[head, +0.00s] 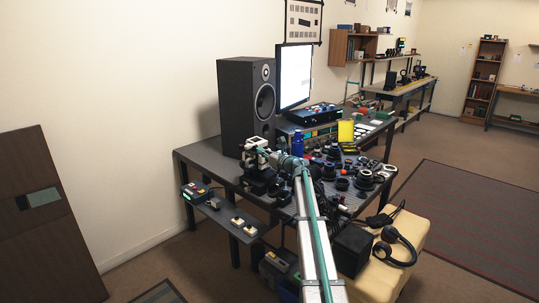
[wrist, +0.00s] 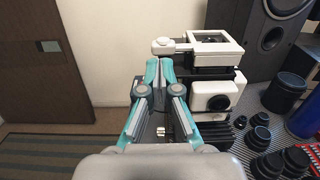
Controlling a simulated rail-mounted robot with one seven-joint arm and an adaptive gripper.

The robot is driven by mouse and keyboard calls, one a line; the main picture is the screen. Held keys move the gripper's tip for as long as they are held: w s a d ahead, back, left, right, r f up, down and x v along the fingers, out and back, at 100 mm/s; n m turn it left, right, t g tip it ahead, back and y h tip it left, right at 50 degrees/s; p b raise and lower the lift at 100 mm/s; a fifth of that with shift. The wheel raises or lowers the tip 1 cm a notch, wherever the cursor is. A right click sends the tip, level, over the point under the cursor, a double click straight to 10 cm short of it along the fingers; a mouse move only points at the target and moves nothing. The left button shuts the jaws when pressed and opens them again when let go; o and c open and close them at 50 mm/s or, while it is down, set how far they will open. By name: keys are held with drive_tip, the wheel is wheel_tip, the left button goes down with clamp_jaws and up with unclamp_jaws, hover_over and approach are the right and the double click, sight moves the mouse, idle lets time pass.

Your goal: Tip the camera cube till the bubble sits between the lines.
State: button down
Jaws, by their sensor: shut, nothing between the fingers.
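The camera cube (wrist: 208,97) is a white block with a dark round lens, on a black stand in the right half of the wrist view. A white square frame (wrist: 215,47) with a dark opening and a white round knob (wrist: 163,45) sit above it. In the head view the white device (head: 256,148) stands on the dark bench beside the speaker. My gripper (wrist: 159,66) has teal fingers, shut and empty, just left of the cube and below the knob in the picture. I cannot tell if they touch anything. The bubble and its lines cannot be made out.
A black speaker (head: 246,100) and a monitor (head: 295,75) stand behind. Black lens parts (wrist: 257,130) and a blue bottle (wrist: 304,118) crowd the bench at the right. A low shelf (head: 225,214) with small boxes is at the left. Open floor lies further left.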

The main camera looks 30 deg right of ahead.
sight(251, 146)
drive_tip(key=shift+p+x, duration=0.6)
drive_tip(key=shift+x, duration=2.1)
drive_tip(key=shift+b+x, duration=0.75)
drive_tip(key=shift+x, duration=0.05)
drive_tip(key=shift+r, duration=0.1)
